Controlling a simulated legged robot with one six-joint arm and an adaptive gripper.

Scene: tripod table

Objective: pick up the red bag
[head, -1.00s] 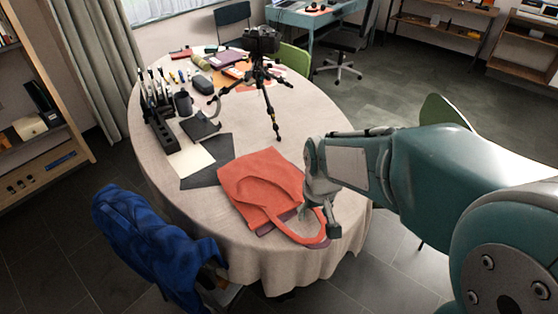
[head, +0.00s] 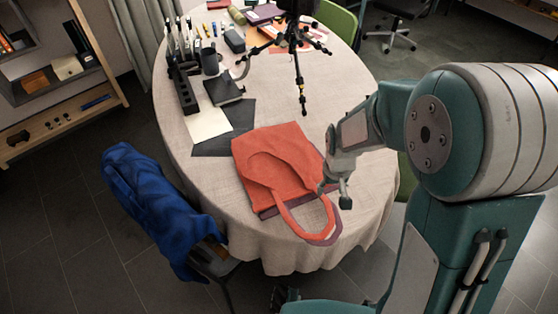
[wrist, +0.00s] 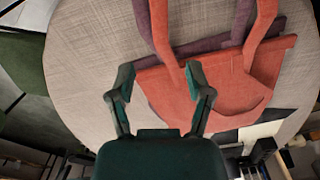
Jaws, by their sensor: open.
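The red bag (head: 282,160) lies flat near the front edge of the table (head: 330,110), its handles reaching toward the edge. In the wrist view the bag (wrist: 225,85) fills the upper right, with its two handles running up out of the frame. A dark purple layer (head: 325,240) shows along the bag's edge and beside the handle. My gripper (head: 335,195) is at the right side of the bag, by the handles. In the wrist view my gripper (wrist: 160,80) is open, with nothing held. Its right finger overlaps the bag in the picture; I cannot tell whether they touch.
A black tripod (head: 297,60) stands behind the bag. A blue jacket (head: 155,205) hangs on a chair at the front left. Bare cloth lies right of the tripod.

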